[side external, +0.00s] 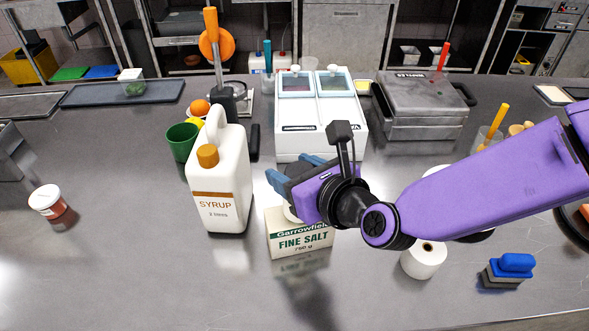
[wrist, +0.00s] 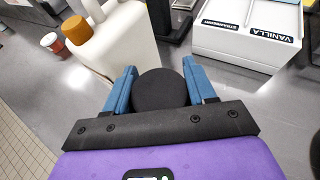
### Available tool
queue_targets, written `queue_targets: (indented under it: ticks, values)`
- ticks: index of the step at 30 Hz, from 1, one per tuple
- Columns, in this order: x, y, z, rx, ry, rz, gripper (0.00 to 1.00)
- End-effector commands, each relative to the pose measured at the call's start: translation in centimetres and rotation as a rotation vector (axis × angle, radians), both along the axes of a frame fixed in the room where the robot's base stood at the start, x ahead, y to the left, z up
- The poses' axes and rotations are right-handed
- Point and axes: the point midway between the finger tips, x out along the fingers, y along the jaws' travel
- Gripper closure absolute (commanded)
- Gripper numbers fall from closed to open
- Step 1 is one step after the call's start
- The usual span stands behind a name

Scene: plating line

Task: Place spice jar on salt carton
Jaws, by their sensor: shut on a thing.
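The salt carton (side external: 300,238), cream with green "FINE SALT" lettering, stands upright on the steel counter, in the side view. My gripper (side external: 292,172) is above it, blue fingers pointing left. In the wrist view the fingers of my gripper (wrist: 160,70) are shut on either side of a round thing with a black lid, which I take as the spice jar (wrist: 161,88). Its body is hidden below the lid. In the side view a small pale part shows between my gripper and the carton top. I cannot tell whether the jar touches the carton.
A white syrup jug (side external: 218,180) stands close left of the carton. A white topping station (side external: 320,115) is behind. A white roll (side external: 424,260) and blue brush (side external: 514,265) are to the right. The front counter is clear.

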Motion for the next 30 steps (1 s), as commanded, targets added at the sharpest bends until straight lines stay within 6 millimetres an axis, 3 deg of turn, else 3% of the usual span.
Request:
queue_targets:
  ticks: [5, 6, 7, 8, 20, 30]
  values:
    - [0.0, 0.0, -0.2, -0.001, -0.002, -0.001, 0.84]
    - [0.0, 0.0, -0.3, -0.001, -0.001, -0.001, 0.32]
    - [0.0, 0.0, -0.3, -0.001, -0.001, -0.001, 0.22]
    - [0.0, 0.0, -0.2, 0.0, 0.0, -0.001, 0.19]
    - [-0.4, -0.2, 0.3, 0.0, 0.0, 0.001, 0.19]
    - [-5.1, -3.1, 2.6, 0.001, -0.001, 0.004, 0.19]
